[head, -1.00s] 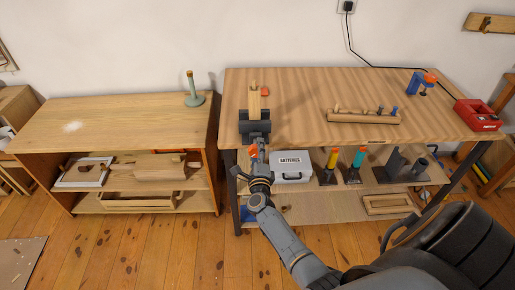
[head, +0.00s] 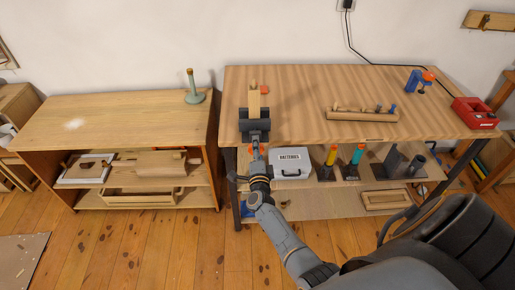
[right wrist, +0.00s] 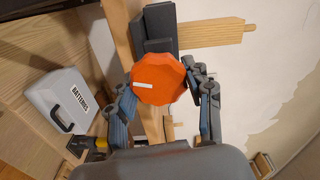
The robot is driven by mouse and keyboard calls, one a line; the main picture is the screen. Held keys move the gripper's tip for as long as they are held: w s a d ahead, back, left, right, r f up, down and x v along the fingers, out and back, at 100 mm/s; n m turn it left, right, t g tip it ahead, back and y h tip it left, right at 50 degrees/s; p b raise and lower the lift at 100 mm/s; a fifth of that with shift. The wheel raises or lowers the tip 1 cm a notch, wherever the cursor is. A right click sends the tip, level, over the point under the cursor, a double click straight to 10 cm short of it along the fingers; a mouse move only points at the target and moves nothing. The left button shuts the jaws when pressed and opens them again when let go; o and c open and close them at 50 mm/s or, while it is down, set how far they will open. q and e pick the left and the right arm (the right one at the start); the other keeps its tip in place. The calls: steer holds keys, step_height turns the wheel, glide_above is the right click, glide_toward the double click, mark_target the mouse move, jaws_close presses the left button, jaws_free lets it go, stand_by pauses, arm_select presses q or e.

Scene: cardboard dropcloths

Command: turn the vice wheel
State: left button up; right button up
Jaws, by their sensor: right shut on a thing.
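The vice wheel (right wrist: 165,75) is an orange, many-sided knob with a short white mark on its face, seen from the front in the right wrist view. The dark grey vice (head: 254,126) is at the workbench's front edge, left of its middle, with a light wooden piece (head: 254,101) upright in it. My right gripper (right wrist: 160,80) has one finger on each side of the wheel and is shut on it. In the head view the right gripper (head: 255,146) hides most of the wheel. My left gripper is not in view.
A grey batteries case (head: 292,172) stands on the workbench's lower shelf, right of my right arm. A wooden rack (head: 361,115), a blue clamp (head: 414,82) and a red box (head: 475,113) are farther right on the benchtop. A low wooden cabinet (head: 115,122) stands to the left.

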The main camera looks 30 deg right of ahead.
steer(key=o, duration=1.2)
steer(key=shift+w, duration=0.1)
steer(key=v, duration=1.2)
